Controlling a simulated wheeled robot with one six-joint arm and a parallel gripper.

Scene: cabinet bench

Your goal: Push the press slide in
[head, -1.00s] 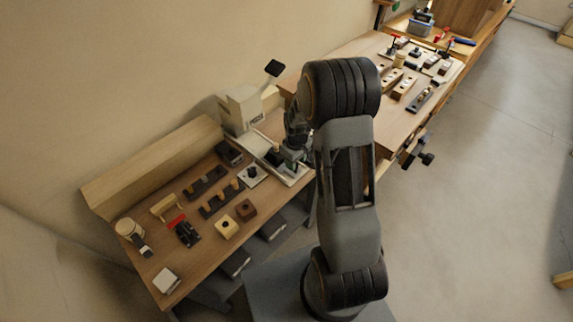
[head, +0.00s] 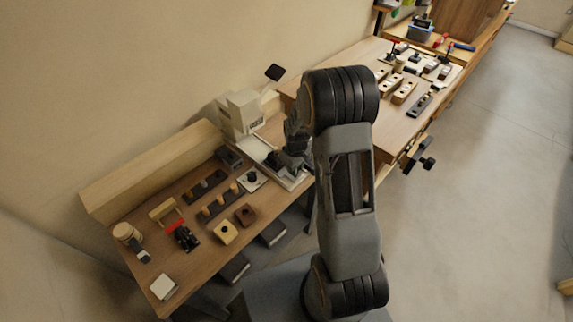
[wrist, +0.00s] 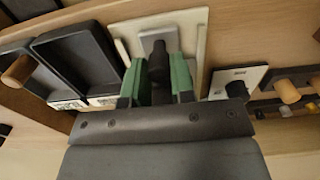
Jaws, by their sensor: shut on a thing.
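The press (head: 240,112) is a cream-white machine at the back of the bench, with a lever ending in a black pad. The press slide is a pale flat piece (head: 258,146) running from the press toward the bench's front edge. In the wrist view, the slide's pale plate (wrist: 197,38) carries a grey block and a dark upright knob (wrist: 158,62). My gripper (wrist: 157,88) has green-lined fingers either side of this knob and is shut on it. In the head view, my gripper (head: 290,160) is over the slide's front part, partly hiding it.
A white plate with a black knob (head: 252,178) lies close beside the slide, also in the wrist view (wrist: 238,86). Peg rails (head: 218,205) and small blocks (head: 225,232) lie farther left. Dark labelled trays (wrist: 80,58) flank the slide's other side in the wrist view.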

